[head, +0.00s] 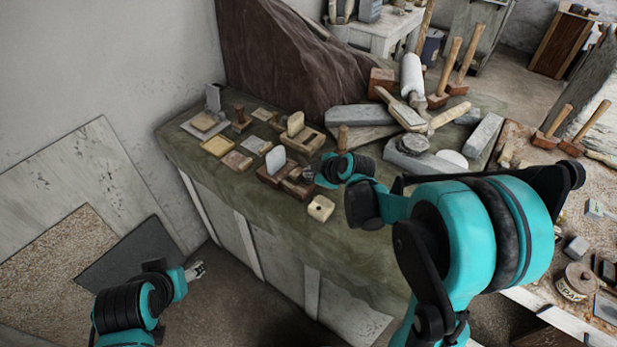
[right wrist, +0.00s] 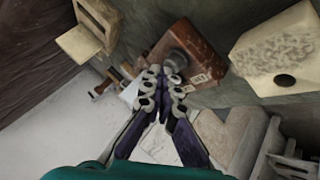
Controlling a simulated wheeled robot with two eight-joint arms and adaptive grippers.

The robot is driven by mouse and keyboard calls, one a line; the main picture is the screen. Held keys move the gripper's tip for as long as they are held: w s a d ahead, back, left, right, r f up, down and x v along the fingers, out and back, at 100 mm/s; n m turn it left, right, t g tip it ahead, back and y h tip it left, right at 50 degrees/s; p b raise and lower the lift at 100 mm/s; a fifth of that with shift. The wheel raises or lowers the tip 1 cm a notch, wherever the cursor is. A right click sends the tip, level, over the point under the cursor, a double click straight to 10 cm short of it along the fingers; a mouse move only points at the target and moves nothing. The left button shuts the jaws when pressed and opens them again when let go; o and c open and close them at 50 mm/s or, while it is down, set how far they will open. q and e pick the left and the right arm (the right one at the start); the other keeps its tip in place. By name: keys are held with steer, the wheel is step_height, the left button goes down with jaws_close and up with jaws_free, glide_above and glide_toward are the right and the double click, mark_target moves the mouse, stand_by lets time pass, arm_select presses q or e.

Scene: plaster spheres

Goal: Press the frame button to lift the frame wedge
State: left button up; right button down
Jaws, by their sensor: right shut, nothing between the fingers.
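My right gripper (head: 309,176) is shut and empty, low over the workbench. In the right wrist view its fingertips (right wrist: 163,76) are at the near side of a dark round knob (right wrist: 177,61) on a red-brown block (right wrist: 190,52); I cannot tell whether they touch. The block carries a small label (right wrist: 199,79), too small to read surely. The block also shows in the head view (head: 296,189), partly hidden by the gripper. A pale upright wedge (head: 275,158) stands in a brown holder beside it; I cannot tell whether this is the frame wedge. My left gripper (head: 195,271) hangs left of the bench.
A cream block (head: 320,208) stands near the bench's front edge, close to my right gripper; it is large in the right wrist view (right wrist: 285,48). A cream piece in a wooden holder (head: 302,133) stands behind. Mallets and stone slabs (head: 362,116) crowd the back right.

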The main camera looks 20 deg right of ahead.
steer(key=shift+f, duration=0.3)
steer(key=shift+r, duration=0.1)
stand_by(0.4)
steer(key=shift+r+p, duration=0.55)
steer(key=shift+r, duration=0.4)
step_height(320, 180, up, 5)
steer(key=p, duration=0.4)
stand_by(0.6)
